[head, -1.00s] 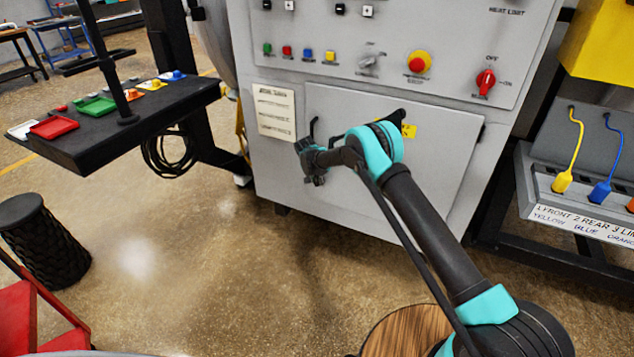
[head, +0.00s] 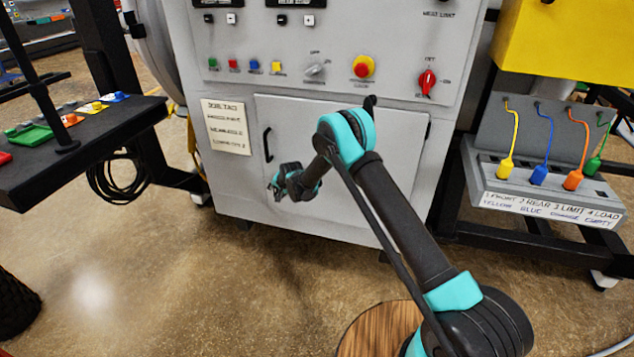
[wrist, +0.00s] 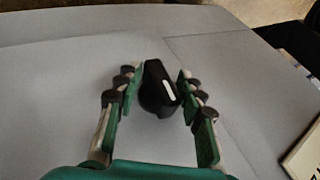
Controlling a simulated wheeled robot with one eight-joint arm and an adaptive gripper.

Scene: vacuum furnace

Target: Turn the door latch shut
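The door latch (wrist: 158,90) is a black knob with a white line on its raised grip, seen in the wrist view. It stands on a grey panel, its grip slightly tilted in that picture. My gripper (wrist: 160,74) is open, with one finger on each side of the latch and a visible gap on both sides. In the head view my gripper (head: 277,189) is at the lower left of the grey cabinet door (head: 400,170), below the black door handle (head: 268,145). The latch is hidden there behind my gripper and wrist. The door looks closed.
A control panel with a red-yellow button (head: 363,67) and a red rotary switch (head: 427,82) is above the door. A dark side shelf (head: 100,140) juts out at left. A cable rack (head: 550,200) stands at right.

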